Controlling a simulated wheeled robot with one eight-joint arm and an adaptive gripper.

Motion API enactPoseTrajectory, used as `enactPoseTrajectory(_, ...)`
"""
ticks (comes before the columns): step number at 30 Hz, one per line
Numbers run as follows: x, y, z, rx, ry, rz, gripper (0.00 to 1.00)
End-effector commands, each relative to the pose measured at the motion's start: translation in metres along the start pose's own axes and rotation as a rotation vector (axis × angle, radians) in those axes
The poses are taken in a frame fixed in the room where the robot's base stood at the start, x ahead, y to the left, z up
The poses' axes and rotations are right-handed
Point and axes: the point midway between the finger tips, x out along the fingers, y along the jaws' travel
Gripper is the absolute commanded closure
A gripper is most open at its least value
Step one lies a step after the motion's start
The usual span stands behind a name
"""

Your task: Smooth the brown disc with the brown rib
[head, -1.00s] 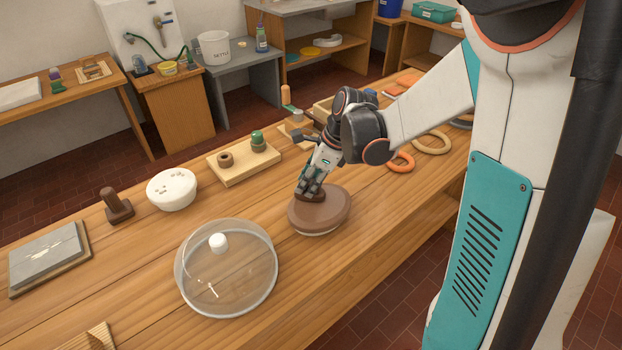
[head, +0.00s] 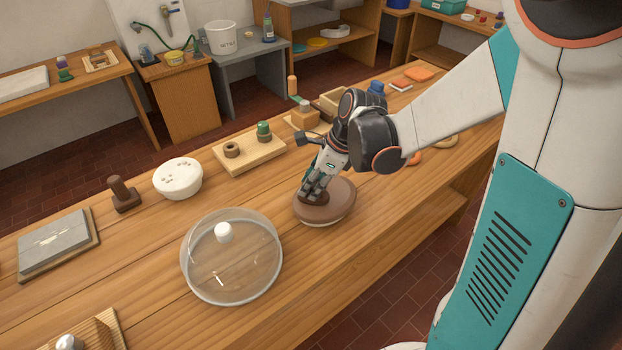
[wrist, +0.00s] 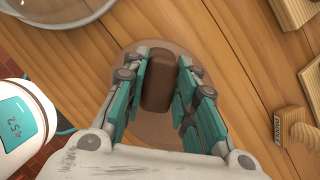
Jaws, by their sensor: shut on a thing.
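The brown disc (head: 338,205) lies on the wooden bench on a paler base, right of the clear dome. My gripper (head: 312,194) is over the disc's left part, pointing down. In the wrist view my gripper (wrist: 163,85) is shut on the brown rib (wrist: 159,82), a dark block between its two teal fingers. The rib's lower edge is at the disc's top face; whether it touches is hidden. In the wrist view the disc (wrist: 140,130) shows around and beneath the fingers.
A clear dome (head: 232,270) with a white knob stands close left of the disc. Bare bench lies in front of the disc.

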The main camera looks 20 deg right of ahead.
Motion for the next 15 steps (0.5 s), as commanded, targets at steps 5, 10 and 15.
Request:
enactPoseTrajectory(5, -0.0002, 0.0085, -0.0051, 0.0, 0.004, 0.002, 1.0)
enactPoseTrajectory(10, 0.0, 0.0094, -0.0058, 0.0, 0.004, 0.003, 1.0)
enactPoseTrajectory(15, -0.001, 0.0096, -0.0055, 0.0, 0.005, 0.004, 1.0)
